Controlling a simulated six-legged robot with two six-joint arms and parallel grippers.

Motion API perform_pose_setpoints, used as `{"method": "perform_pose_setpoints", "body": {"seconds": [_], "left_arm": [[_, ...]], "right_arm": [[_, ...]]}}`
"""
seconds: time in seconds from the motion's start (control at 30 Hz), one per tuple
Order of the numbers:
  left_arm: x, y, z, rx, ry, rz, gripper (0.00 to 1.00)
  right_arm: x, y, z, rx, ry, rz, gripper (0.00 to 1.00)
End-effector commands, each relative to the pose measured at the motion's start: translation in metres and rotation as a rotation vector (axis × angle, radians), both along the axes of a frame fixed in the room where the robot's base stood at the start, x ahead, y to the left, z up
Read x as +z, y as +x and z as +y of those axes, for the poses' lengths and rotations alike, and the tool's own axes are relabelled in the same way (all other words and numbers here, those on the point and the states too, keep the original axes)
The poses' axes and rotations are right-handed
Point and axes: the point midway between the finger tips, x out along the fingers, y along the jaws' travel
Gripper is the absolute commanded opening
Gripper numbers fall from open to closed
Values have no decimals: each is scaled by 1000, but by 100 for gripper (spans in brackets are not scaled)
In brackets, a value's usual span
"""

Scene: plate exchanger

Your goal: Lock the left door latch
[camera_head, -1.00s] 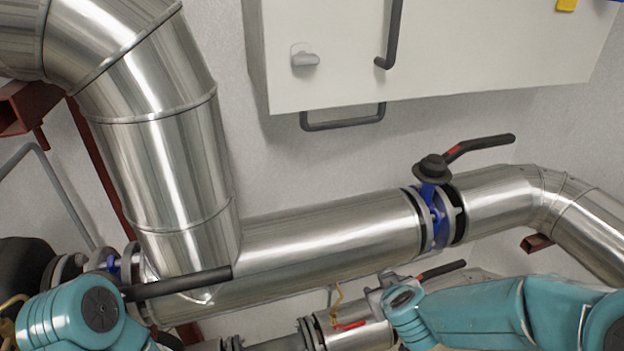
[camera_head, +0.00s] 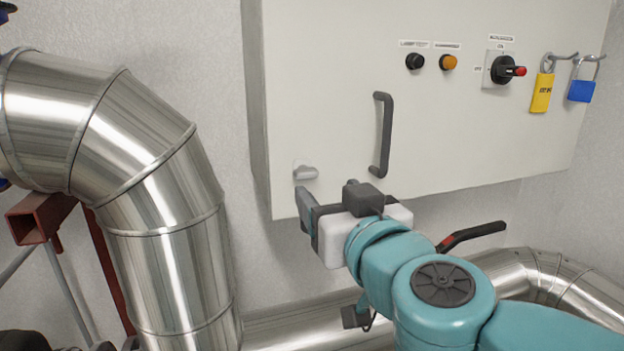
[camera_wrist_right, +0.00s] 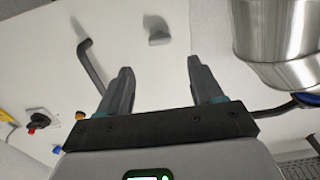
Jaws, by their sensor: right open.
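A small grey door latch (camera_head: 305,173) sits near the lower left corner of the white cabinet door (camera_head: 340,60), its knob lying roughly level. It also shows in the right wrist view (camera_wrist_right: 159,37), beyond and between the fingertips. My right gripper (camera_head: 303,208) is just below the latch in the head view, apart from it as far as I can tell. In the right wrist view the two fingers of the right gripper (camera_wrist_right: 158,68) are spread with nothing between them. My left gripper is not in view.
A dark door handle (camera_head: 383,135) stands out right of the latch. A rotary switch (camera_head: 505,70), yellow padlock (camera_head: 542,92) and blue padlock (camera_head: 582,90) are further right. A large silver pipe (camera_head: 165,240) bends down at the left. A black valve lever (camera_head: 470,235) lies below the cabinet.

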Motion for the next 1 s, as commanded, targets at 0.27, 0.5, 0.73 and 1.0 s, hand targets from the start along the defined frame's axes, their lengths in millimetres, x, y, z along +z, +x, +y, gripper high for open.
{"method": "perform_pose_setpoints", "body": {"seconds": [0.27, 0.5, 0.73, 1.0], "left_arm": [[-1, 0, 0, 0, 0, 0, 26], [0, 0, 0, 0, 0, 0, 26], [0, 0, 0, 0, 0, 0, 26], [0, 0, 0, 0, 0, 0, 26]], "right_arm": [[-1, 57, 19, -2, -2, 2, 66], [0, 77, 25, -2, 0, 1, 66], [0, 79, 26, -1, -1, 1, 66], [0, 79, 26, -1, -1, 1, 10]]}}
